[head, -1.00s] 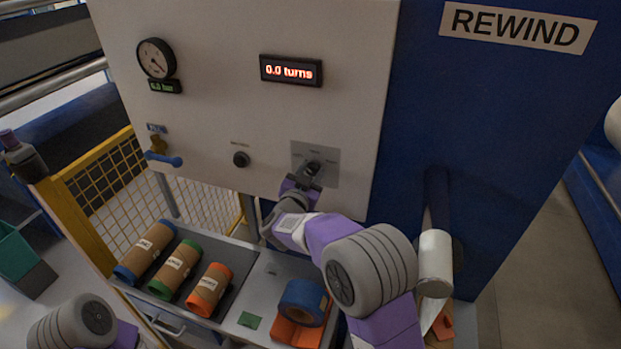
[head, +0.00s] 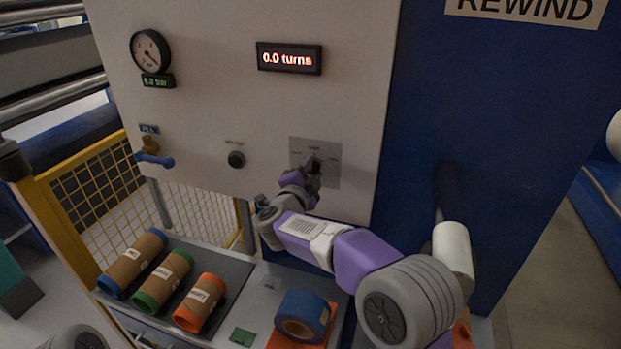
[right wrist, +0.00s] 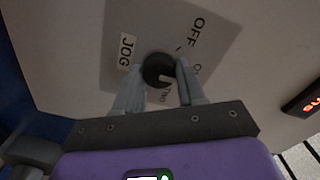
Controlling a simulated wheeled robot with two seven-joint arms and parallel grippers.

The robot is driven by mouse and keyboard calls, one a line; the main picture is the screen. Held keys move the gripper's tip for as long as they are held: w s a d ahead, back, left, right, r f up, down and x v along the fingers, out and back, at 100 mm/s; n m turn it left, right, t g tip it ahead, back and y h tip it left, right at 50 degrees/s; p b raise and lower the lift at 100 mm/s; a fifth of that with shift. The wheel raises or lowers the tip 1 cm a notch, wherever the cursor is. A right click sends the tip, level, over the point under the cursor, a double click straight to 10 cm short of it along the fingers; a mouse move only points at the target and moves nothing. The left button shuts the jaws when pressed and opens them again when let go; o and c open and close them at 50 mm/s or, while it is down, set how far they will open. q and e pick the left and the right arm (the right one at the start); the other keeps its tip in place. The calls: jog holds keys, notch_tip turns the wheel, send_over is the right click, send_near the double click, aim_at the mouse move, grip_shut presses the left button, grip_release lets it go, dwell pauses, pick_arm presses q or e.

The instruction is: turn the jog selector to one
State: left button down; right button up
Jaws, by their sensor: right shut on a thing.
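The jog selector is a dark round knob (right wrist: 157,68) on a grey plate (head: 331,177) on the white machine panel. In the right wrist view the plate (right wrist: 202,50) carries the words OFF and JOG and other small lettering, partly hidden. A pale mark shows at the knob's near edge; which position it points to I cannot tell. My right gripper (head: 313,173) is at the knob, and in the right wrist view its two fingers (right wrist: 158,82) are shut on the knob from either side. In the head view the gripper hides part of the knob. My left gripper is out of view.
A small black knob (head: 236,159) and a blue-handled valve (head: 155,159) are left of the plate. A display (head: 289,58) reads 0.0 turns. Below, a bench holds several cardboard rolls (head: 133,263) and a blue tape roll (head: 302,315). A white roller (head: 453,249) stands at right.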

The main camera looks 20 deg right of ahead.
jog(key=shift+m, duration=0.3)
dwell(0.4)
jog(key=o, duration=1.1)
jog(key=shift+c, duration=0.2)
jog(key=shift+s, duration=0.1)
jog(key=v, duration=0.7)
jog(key=shift+s+a+b, duration=0.2)
jog(key=shift+b, duration=0.15)
